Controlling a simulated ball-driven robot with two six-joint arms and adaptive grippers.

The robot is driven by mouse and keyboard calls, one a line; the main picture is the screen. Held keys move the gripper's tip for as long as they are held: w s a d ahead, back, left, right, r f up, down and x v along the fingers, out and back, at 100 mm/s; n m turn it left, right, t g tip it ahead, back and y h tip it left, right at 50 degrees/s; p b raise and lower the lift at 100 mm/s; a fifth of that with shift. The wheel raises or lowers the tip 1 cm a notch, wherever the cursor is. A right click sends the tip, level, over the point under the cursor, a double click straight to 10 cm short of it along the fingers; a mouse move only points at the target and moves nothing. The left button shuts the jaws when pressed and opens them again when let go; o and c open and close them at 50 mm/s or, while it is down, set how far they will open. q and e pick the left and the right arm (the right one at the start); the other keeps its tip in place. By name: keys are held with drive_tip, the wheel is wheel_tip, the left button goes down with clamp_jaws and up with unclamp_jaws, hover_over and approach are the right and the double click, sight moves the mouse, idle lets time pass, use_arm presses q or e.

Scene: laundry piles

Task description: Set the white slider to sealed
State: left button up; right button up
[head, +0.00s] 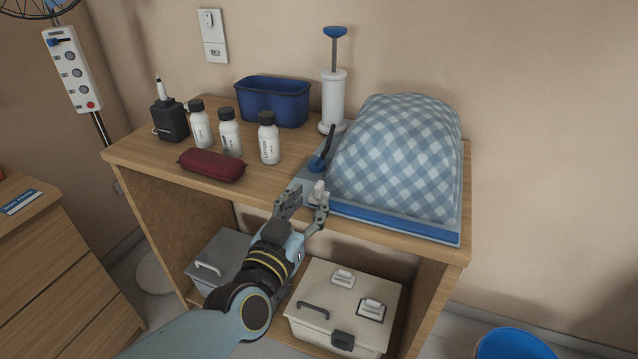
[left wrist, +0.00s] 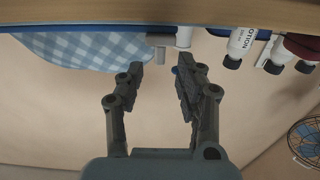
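A small white slider knob (head: 318,188) sits on a grey strip (head: 311,178) at the left of the checked cloth heap. A black lever with a blue base (head: 318,163) stands farther back on that strip. My left gripper (head: 308,198) is at the front edge of the table top, its fingers apart beside the knob. In the left wrist view, which is upside down, the left gripper (left wrist: 159,70) is open with nothing between its fingertips. A pale block (left wrist: 160,40) shows beyond them. I cannot read a slider marking. My right gripper is not in view.
The blue-and-white checked heap (head: 400,155) lies on a blue base to the right. White bottles (head: 269,143), a maroon case (head: 211,165), a blue bin (head: 273,104) and a white pump (head: 333,98) stand on the table (head: 140,150). Lidded boxes (head: 345,290) sit below.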

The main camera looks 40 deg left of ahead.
sight(316, 191)
use_arm(q)
drive_tip(key=x, duration=0.5)
drive_tip(key=shift+w, duration=0.3)
clamp_jaws()
